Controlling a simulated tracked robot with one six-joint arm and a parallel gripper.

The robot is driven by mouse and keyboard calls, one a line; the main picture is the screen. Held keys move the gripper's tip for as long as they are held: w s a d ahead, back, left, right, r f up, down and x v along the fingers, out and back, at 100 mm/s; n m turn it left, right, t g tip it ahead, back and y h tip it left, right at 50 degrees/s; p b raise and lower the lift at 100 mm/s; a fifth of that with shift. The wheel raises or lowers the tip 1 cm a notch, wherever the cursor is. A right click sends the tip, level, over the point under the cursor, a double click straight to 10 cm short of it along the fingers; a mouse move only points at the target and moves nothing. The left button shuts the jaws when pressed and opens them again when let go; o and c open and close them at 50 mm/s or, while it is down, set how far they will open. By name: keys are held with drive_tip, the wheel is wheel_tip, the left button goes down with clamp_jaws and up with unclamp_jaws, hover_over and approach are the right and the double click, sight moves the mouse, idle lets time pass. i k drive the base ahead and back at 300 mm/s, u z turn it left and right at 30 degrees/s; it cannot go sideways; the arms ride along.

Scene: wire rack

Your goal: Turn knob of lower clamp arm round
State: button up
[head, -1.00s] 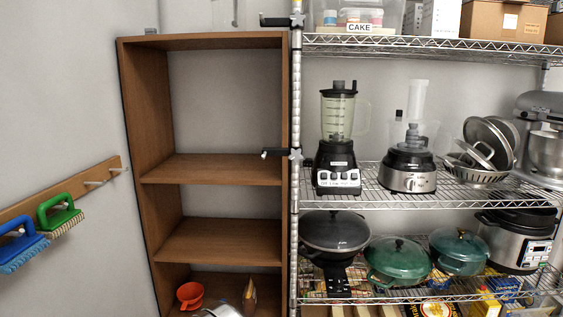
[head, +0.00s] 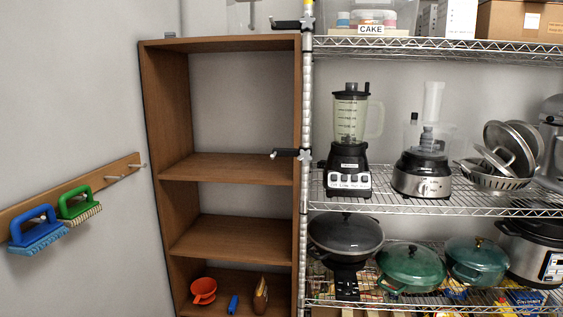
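The lower clamp arm (head: 286,153) is a short black bar on the silver rack post, at about the height of the blender. It sticks out to the left, in front of the wooden shelf's right side, and has a light tip at its left end. Its grey star-shaped knob (head: 306,157) sits at the post. A similar upper clamp arm (head: 287,25) is on the same post near the top of the picture, with its own grey star knob (head: 308,23). My gripper is not in view.
A wooden shelf unit (head: 223,45) stands left of the post, with an orange cup (head: 203,290) at its bottom. A wire rack (head: 440,206) to the right holds a blender (head: 349,140), food processor (head: 422,175) and pots. Brushes (head: 37,232) hang on the left wall.

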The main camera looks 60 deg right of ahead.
sight(304, 156)
drive_tip(key=u, duration=0.6)
drive_tip(key=k, duration=1.45)
drive_tip(key=z, duration=0.65)
drive_tip(key=i, duration=1)
drive_tip(key=z, duration=0.05)
